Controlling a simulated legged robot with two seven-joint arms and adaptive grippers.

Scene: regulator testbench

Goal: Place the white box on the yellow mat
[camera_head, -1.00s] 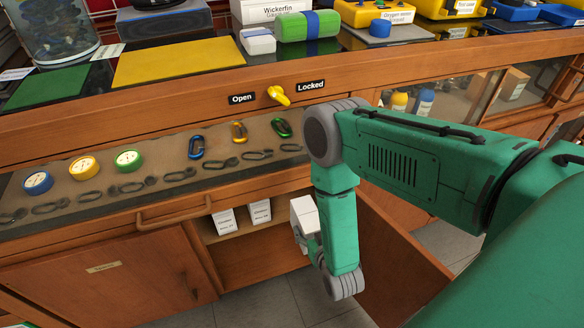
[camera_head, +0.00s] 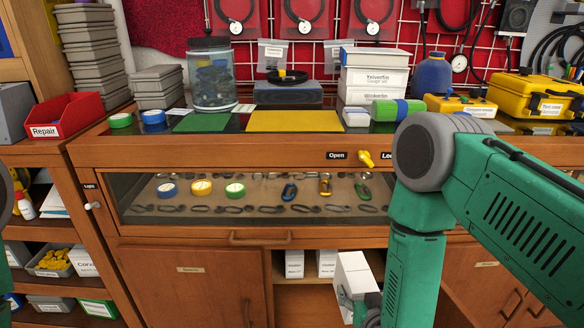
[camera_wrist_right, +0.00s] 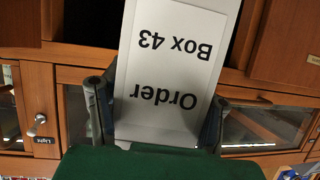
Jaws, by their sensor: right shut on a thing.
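The white box (camera_head: 354,275) is in my right gripper (camera_head: 364,306), in front of the open cabinet compartment and below the counter top. In the right wrist view, the box (camera_wrist_right: 172,60) shows upside-down print reading "Order Box 43". There the right gripper (camera_wrist_right: 155,115) is shut on it, one finger on each side. The yellow mat (camera_head: 294,122) lies flat on the counter top, and its visible surface is bare. My left gripper is not in view.
A green mat (camera_head: 202,122) and a glass jar (camera_head: 212,80) are left of the yellow mat. A small white case (camera_head: 356,117) and a green-blue roll (camera_head: 397,110) are to its right. A grey-blue device (camera_head: 288,94) stands behind it. The counter's wooden front edge (camera_head: 240,150) lies above the box.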

